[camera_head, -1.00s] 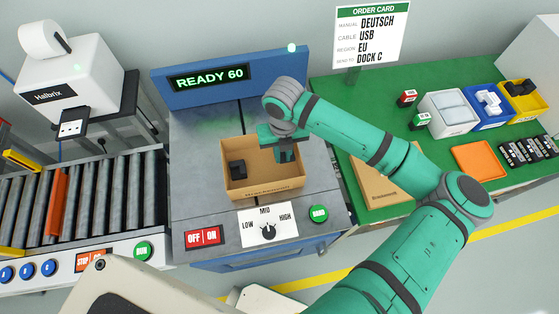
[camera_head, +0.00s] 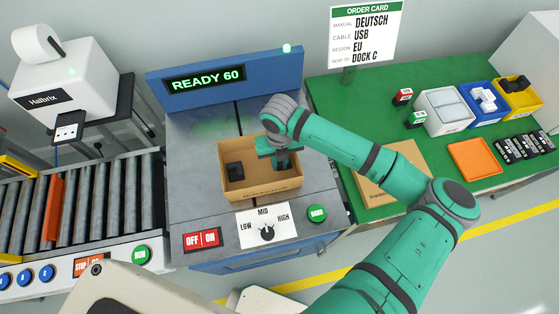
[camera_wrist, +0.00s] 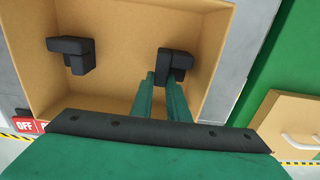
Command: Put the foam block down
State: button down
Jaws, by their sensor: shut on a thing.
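My gripper (camera_head: 282,162) is inside the right part of an open cardboard box (camera_head: 262,192), pointing down. In the wrist view its two green fingers (camera_wrist: 163,88) are shut on a dark foam block (camera_wrist: 176,62), held near the box's right side. In the head view this block is mostly hidden by the gripper. A second dark foam block (camera_head: 235,170) sits in the left part of the box; it also shows in the wrist view (camera_wrist: 72,54). I cannot tell whether the held block touches the box floor.
The box stands on a grey station with a READY 60 display (camera_head: 205,78) and a knob panel (camera_head: 266,229). A roller conveyor (camera_head: 90,205) is at left. The green table (camera_head: 335,105) at right holds bins, an orange tray (camera_head: 474,157) and a flat carton (camera_head: 400,182).

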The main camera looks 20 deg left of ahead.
aim_at(279, 164)
jog(key=shift+w+f, duration=0.1)
jog(key=shift+f, duration=0.15)
jog(key=c, duration=1.7)
grip_release()
jog(key=shift+r, duration=0.25)
notch_tip(279, 164, up, 13)
jog(key=shift+a+f, duration=0.1)
jog(key=shift+f, duration=0.05)
